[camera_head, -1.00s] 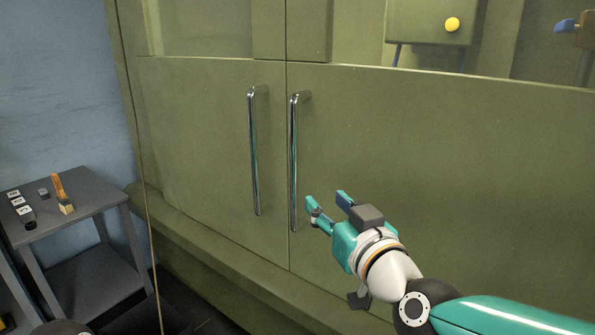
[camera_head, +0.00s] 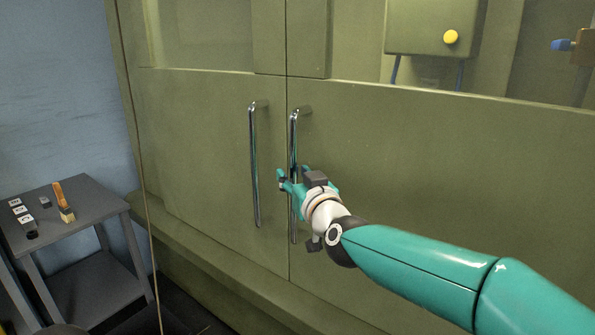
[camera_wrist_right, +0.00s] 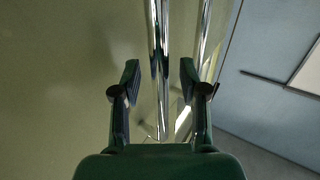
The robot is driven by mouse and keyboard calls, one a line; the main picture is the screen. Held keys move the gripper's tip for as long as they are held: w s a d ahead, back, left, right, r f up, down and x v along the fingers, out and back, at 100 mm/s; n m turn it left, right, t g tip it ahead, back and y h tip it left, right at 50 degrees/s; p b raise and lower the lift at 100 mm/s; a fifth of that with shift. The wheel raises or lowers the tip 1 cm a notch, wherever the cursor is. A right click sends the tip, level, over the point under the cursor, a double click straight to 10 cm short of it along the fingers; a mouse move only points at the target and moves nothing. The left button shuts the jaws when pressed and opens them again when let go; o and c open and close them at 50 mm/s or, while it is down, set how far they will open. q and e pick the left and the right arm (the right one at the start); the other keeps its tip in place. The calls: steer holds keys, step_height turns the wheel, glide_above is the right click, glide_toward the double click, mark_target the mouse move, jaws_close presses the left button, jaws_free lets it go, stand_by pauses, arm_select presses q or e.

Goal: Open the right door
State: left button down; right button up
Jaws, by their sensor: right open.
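The right door (camera_head: 430,190) is a green cabinet door and is shut, flush with the left door (camera_head: 205,150) at the seam. Its handle (camera_head: 293,140) is a vertical chrome bar. My right gripper (camera_head: 291,178) is at about the middle of this handle. In the right wrist view my right gripper (camera_wrist_right: 158,82) is open, with the near chrome bar (camera_wrist_right: 158,60) between its two fingers, closer to neither by much. Contact cannot be told. The left door's handle (camera_head: 253,165) stands just to the left. My left gripper is not in view.
A grey side cart (camera_head: 85,205) with small blocks and a brush (camera_head: 63,200) stands at the left. A ledge (camera_head: 200,245) runs below the doors. Behind the upper opening are a box with a yellow button (camera_head: 450,37) and a blue-tipped part (camera_head: 562,45).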

steer(key=shift+w+a, duration=0.15)
steer(key=shift+w, duration=0.3)
jaws_close()
